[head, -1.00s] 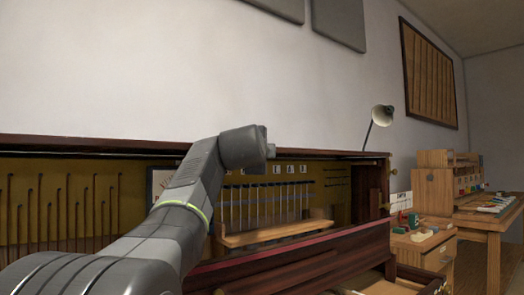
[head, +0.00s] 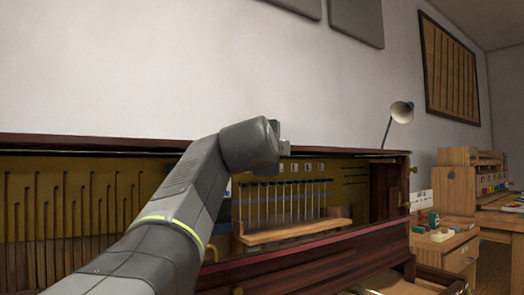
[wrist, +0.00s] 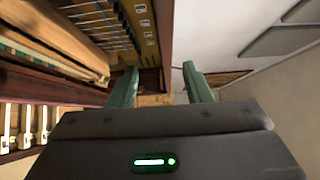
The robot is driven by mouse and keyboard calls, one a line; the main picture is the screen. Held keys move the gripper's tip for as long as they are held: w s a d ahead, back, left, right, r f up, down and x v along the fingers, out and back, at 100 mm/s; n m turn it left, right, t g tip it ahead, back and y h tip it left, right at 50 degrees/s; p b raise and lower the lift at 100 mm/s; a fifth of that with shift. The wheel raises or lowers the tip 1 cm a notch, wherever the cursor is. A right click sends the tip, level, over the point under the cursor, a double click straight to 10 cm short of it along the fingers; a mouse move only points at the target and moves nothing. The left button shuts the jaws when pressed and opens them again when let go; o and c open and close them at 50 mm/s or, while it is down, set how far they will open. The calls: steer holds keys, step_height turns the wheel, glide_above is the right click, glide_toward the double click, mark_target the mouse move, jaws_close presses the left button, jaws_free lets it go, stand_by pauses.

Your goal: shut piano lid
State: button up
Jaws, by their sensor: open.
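The upright piano stands open at the front, its inner parts showing. A dark wood board, which looks like the piano lid (head: 90,143), runs along its top edge; I cannot tell for sure that it is the lid. A long dark red wooden panel (head: 330,252) slants across the lower front. My gripper (head: 283,140) is in front of the piano's upper part, near that top edge. In the wrist view its two green fingers (wrist: 160,75) are spread apart with nothing between them. The piano's inside shows left of the fingers.
A small wooden ledge (head: 292,232) with a row of thin rods sits inside the piano. A desk lamp (head: 401,112) stands at its right end. A wooden cabinet (head: 445,250) and workbench with small items are to the right.

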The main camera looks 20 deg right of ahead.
steer(key=shift+v, duration=2.6)
steer(key=shift+w, duration=0.1)
steer(key=x, duration=1.3)
steer(key=shift+w+d+r, duration=0.15)
steer(key=shift+w+d, duration=0.05)
steer(key=shift+d, duration=0.1)
